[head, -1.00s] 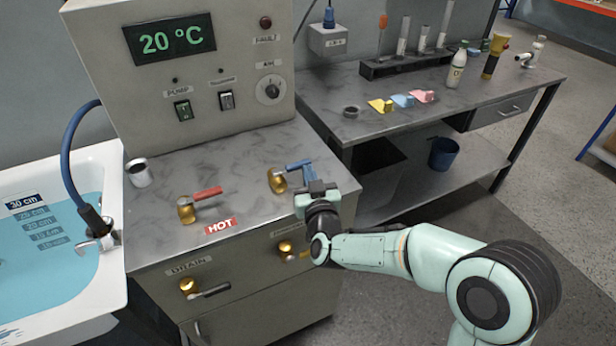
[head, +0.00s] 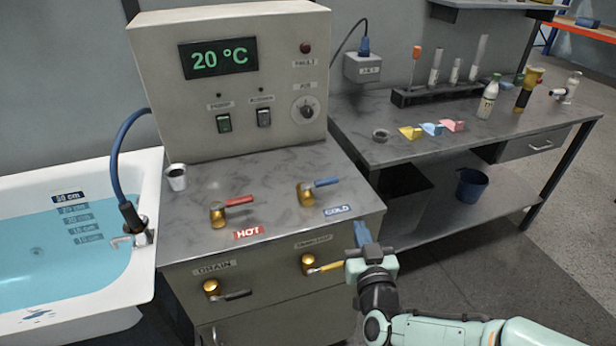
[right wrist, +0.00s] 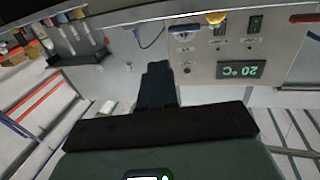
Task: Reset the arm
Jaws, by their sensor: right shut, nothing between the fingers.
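My right gripper (head: 362,236) is in front of the cabinet's right front edge in the head view, below the blue cold lever (head: 322,183). Its fingers are together with nothing between them, and it stands apart from the cold lever. In the right wrist view the shut dark fingers (right wrist: 157,82) point toward the control panel (right wrist: 240,55), which shows upside down. My left gripper is not in view.
The red hot lever (head: 233,203) and a small cup (head: 177,177) are on the cabinet top. The black drain lever (head: 230,293) is on its front. A water-filled bathtub (head: 148,215) is at left. A side table (head: 350,115) with bottles and colored scoops is at right.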

